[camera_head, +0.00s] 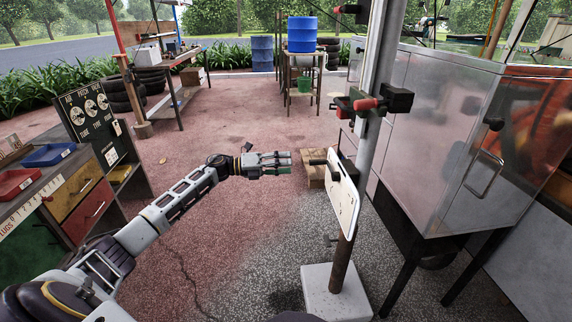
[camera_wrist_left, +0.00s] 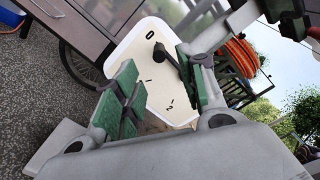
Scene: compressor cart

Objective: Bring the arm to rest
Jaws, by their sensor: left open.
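My left arm reaches in from the lower left, and its gripper (camera_head: 280,163) hangs in the air over the paved floor. The green finger pads stand apart with nothing between them, as the left wrist view (camera_wrist_left: 160,92) also shows. A white plate (camera_head: 345,203) on a post is just right of the gripper, apart from the fingertips in the head view. The left wrist view shows the plate (camera_wrist_left: 144,75) beyond the fingers, with dark marks and the black lever (camera_wrist_left: 165,58). My right gripper is not in view.
A grey metal cabinet (camera_head: 440,130) on legs stands at the right. A grey pole with red and black fittings (camera_head: 368,105) rises beside the plate. A workbench (camera_head: 85,205) with trays stands at the left. The floor between is mostly open, with a small wooden crate (camera_head: 315,172) near the plate.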

